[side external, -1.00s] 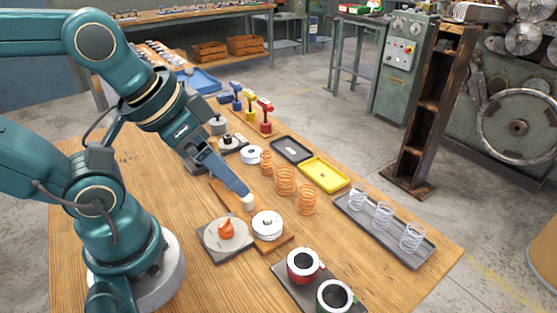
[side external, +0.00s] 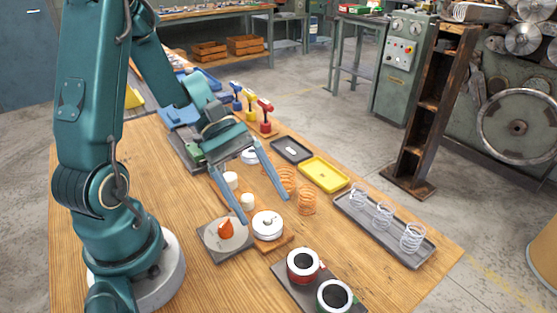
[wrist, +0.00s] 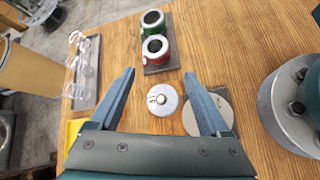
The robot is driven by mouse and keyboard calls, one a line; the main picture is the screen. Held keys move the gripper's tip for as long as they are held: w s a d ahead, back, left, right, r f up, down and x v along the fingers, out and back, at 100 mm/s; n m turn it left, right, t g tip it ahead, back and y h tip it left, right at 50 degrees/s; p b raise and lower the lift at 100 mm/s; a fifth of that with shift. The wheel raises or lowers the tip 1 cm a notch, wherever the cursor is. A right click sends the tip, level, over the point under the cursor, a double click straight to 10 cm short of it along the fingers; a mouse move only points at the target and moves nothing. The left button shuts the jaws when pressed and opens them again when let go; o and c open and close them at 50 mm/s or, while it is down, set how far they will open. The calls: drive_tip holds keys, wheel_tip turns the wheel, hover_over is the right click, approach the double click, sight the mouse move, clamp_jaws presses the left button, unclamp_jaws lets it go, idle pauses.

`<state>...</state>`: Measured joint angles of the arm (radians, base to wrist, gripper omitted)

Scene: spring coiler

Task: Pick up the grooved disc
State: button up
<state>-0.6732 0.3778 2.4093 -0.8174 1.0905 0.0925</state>
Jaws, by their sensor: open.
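A pale metal disc (side external: 267,225) with a small knob at its centre sits on a wooden board; I take it to be the grooved disc, though the groove itself is too small to make out. It also shows in the wrist view (wrist: 158,108), between the fingers. My gripper (side external: 265,210) is open and empty, its two blue fingers spread wide and pointing down towards the disc. In the wrist view my gripper (wrist: 159,73) has a finger on either side of the disc. I see no contact with it.
A round grey plate with an orange pointer (side external: 225,230) lies just left of the disc. White pegs (side external: 247,201) and copper springs (side external: 307,200) stand close behind. Red and green cups (side external: 303,265) stand in front. A yellow tray (side external: 324,173) lies behind right.

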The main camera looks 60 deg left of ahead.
sight(265, 220)
drive_tip(key=a+f+n+t, duration=0.1)
drive_tip(key=n, duration=0.1)
drive_tip(key=a+f+n+t+h, duration=0.1)
drive_tip(key=f+n, duration=0.1)
drive_tip(key=a+f+n+t+h, duration=0.1)
drive_tip(key=n, duration=0.1)
drive_tip(key=shift+w+a+f+n, duration=0.15)
drive_tip(key=shift+a+f+n, duration=0.15)
drive_tip(key=shift+a+n, duration=0.1)
drive_tip(key=shift+s+a+f+n+t+h, duration=0.3)
drive_tip(key=shift+f+n+t, duration=0.15)
drive_tip(key=shift+n, duration=0.25)
drive_tip(key=shift+t, duration=0.25)
drive_tip(key=shift+x, duration=2.45)
clamp_jaws()
